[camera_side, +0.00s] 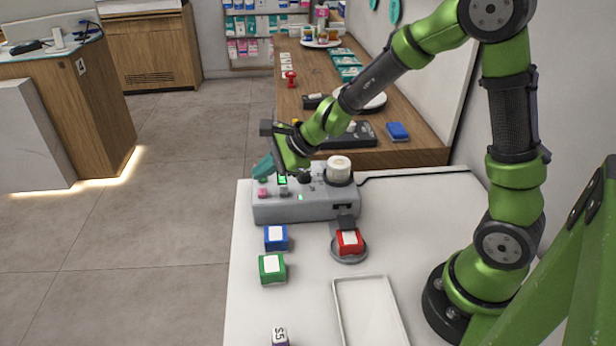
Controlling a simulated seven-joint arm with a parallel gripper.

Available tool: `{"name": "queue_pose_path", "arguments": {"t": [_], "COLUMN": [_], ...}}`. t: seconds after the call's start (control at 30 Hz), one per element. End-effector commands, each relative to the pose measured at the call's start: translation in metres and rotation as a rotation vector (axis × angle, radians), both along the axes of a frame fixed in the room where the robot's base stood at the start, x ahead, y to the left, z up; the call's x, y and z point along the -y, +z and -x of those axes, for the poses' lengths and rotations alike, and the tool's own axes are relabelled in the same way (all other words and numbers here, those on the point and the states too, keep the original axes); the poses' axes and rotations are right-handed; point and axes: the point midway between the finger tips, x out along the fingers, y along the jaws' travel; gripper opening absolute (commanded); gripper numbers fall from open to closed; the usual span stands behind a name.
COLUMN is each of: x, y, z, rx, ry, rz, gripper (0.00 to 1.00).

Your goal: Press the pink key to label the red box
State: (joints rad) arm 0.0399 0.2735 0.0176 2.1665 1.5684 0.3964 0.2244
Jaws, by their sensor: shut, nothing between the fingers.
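The grey labelling machine (285,209) stands at the far side of the white table. A pink key (263,193) is on its top near the left end, with a grey key (283,191) to its right. A green-lit display (282,179) sits behind the keys. My gripper (268,167) is shut and empty, with teal fingertips above the machine's left end, a little above and behind the pink key. I cannot tell the exact gap. The red box (348,242) sits on a round grey plate in front of the machine, with a white patch on top.
A blue box (276,237) and a green box (272,268) stand left of the red box. A white tray (337,310) and a box marked S5 (279,337) are at the front. A white roll (338,168) stands on the machine. A wooden counter with goods lies behind.

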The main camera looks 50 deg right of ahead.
Motion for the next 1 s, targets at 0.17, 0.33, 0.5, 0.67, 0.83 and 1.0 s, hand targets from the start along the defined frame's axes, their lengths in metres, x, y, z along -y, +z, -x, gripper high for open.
{"name": "queue_pose_path", "arguments": {"t": [0.17,0.33,0.5,0.67,0.83,1.0], "x": [0.0,0.0,0.0,0.0,0.0,0.0], "y": [0.02,0.03,0.031,0.031,0.031,0.031], "z": [0.0,0.0,0.0,0.0,0.0,0.0], "rx": [0.004,0.003,0.0,0.0,0.0,0.002], "ry": [0.002,-0.001,-0.002,-0.001,-0.001,0.007], "rz": [0.001,0.001,0.002,0.001,0.001,0.005], "gripper": [0.0,0.0,0.0,0.0,0.0,0.0]}}
